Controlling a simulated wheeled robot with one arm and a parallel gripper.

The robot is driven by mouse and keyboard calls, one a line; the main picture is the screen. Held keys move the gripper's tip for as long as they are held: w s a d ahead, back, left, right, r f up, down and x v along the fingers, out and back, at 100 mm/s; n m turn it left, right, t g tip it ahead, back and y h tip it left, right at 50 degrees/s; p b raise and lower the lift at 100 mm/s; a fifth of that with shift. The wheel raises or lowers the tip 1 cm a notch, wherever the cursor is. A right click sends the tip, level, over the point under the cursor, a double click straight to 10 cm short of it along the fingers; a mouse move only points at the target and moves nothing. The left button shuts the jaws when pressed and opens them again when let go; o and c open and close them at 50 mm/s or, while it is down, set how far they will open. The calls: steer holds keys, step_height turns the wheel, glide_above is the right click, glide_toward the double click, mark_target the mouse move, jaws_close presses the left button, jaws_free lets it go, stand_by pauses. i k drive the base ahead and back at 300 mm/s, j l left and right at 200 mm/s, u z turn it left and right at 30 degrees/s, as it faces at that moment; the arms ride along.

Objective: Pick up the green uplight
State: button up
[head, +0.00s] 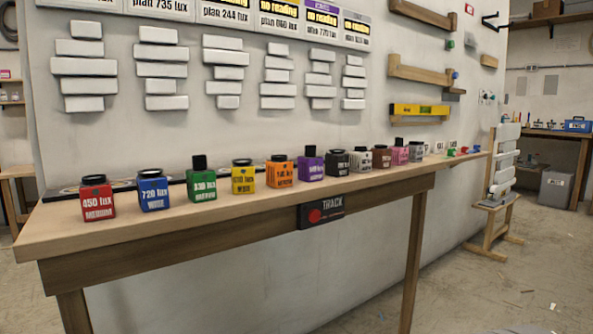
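The green uplight (201,183) is a small green block with a black top and white lettering that reads roughly 330 lux. It stands upright on the long wooden bench (262,216), third from the left in a row of coloured uplights. A blue uplight (153,189) stands to its left and a yellow uplight (243,179) to its right, with small gaps between them. My gripper is not in view.
A red uplight (97,197) stands at the bench's left end; orange (280,172), purple (311,163) and several others run right. A TRACK box (321,211) hangs on the bench front. White relief blocks (84,66) cover the wall. The floor in front is mostly clear.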

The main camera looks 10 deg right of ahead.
mark_target(201, 185)
steer(key=l+z, duration=0.1)
steer(key=z, duration=0.15)
steer(key=l+z, duration=0.1)
steer(key=z, duration=0.15)
steer(key=u, duration=1.4)
steer(key=i+l, duration=0.05)
